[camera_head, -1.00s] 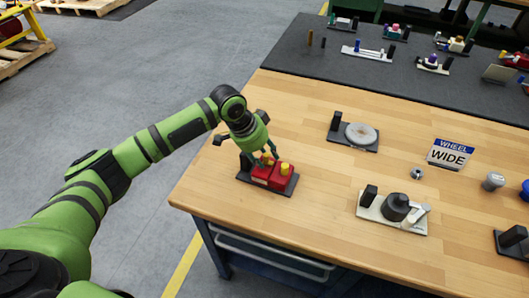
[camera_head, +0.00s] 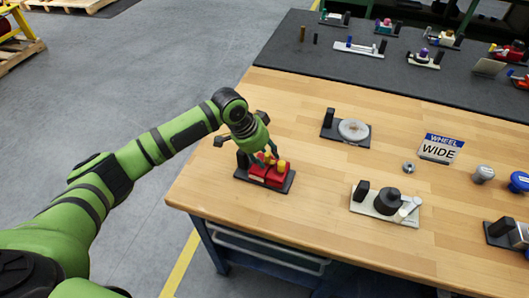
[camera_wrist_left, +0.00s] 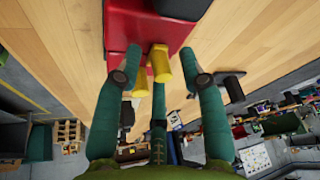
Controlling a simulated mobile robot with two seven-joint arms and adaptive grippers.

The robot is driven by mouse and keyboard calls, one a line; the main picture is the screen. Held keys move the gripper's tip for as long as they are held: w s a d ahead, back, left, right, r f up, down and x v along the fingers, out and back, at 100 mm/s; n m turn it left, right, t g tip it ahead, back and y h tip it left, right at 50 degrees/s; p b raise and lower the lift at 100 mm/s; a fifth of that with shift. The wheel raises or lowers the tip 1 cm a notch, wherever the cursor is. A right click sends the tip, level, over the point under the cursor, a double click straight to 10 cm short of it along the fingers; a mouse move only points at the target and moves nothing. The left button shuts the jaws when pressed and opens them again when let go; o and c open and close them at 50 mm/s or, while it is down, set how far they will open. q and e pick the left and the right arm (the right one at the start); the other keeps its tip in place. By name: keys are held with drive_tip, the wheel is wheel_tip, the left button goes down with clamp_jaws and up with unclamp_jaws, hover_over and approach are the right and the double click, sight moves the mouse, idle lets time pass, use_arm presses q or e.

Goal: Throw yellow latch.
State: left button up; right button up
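A red device (camera_head: 262,172) with yellow parts sits on a black base near the table's front left corner. In the wrist view the red body (camera_wrist_left: 140,22) is at the top, with two yellow pieces close together below it: the yellow latch (camera_wrist_left: 160,64) and another yellow piece (camera_wrist_left: 141,86). I cannot tell surely which is the latch. My left gripper (camera_head: 267,155) is over the device, its fingers pointing down. In the wrist view its green fingers (camera_wrist_left: 160,80) are spread on either side of the yellow pieces, with gaps visible. My right gripper is not in view.
A black post (camera_head: 242,159) stands on the device's base beside the gripper. The wooden table (camera_head: 310,215) is clear around the device.

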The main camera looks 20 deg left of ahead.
use_arm(q)
drive_tip(key=shift+r, duration=0.25)
drive_tip(key=v, duration=1.1)
drive_tip(key=shift+r, duration=0.3)
drive_tip(key=shift+f, duration=0.1)
